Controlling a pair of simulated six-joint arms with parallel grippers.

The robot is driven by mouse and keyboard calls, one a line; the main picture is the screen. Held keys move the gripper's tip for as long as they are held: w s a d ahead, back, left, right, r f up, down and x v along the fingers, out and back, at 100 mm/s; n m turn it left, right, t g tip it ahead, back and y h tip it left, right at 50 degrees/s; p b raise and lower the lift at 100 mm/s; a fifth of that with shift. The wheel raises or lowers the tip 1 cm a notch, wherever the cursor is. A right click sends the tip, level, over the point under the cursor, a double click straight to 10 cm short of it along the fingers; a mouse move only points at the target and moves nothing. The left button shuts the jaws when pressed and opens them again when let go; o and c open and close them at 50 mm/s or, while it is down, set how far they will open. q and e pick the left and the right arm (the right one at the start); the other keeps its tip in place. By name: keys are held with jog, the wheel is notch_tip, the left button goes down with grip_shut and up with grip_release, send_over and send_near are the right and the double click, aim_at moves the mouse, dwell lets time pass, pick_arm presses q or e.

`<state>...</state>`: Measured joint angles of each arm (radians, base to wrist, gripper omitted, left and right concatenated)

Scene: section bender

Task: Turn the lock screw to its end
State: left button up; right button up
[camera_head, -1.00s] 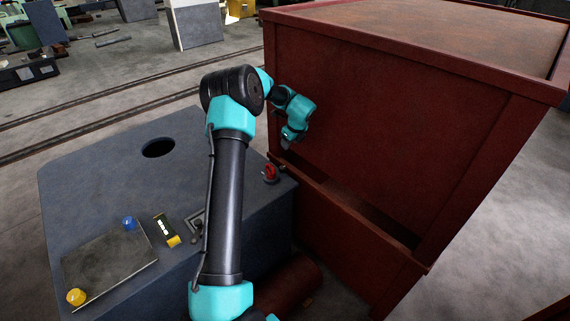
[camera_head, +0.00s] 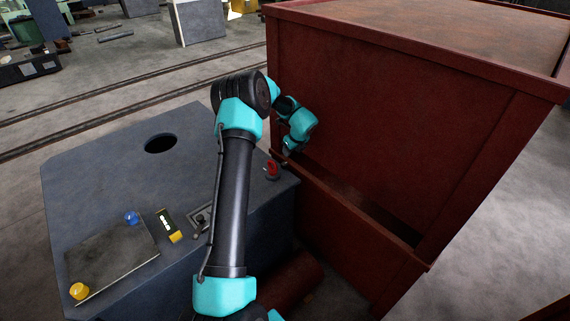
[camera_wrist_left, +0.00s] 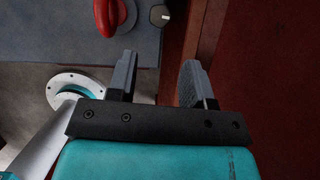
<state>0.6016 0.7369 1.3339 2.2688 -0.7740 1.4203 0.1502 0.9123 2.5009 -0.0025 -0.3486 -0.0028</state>
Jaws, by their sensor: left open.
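A small dark round knob with a pale face (camera_wrist_left: 160,15), which may be the lock screw, sits at the edge of the blue-grey machine top in the left wrist view. A red handle (camera_wrist_left: 107,14) on a round grey plate is to its left, and it also shows in the head view (camera_head: 272,169). My left gripper (camera_wrist_left: 157,60) is open and empty, its two fingers pointing toward the knob with a gap between them and it. In the head view the gripper (camera_head: 288,153) is small and partly hidden, just above the red handle. My right gripper is not in view.
A large dark red housing (camera_head: 400,130) stands close on the right of my gripper. The blue-grey machine top (camera_head: 100,175) has a round hole, a panel (camera_head: 110,262) with blue and yellow knobs, and a small display (camera_head: 167,224). The top's middle is clear.

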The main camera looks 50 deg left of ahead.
aim_at(285, 163)
pick_arm(q)
jog(key=x, duration=1.2)
jog(key=c, duration=0.7)
jog(key=shift+o, duration=0.2)
jog(key=shift+m+t, duration=0.3)
jog(key=shift+m, duration=0.4)
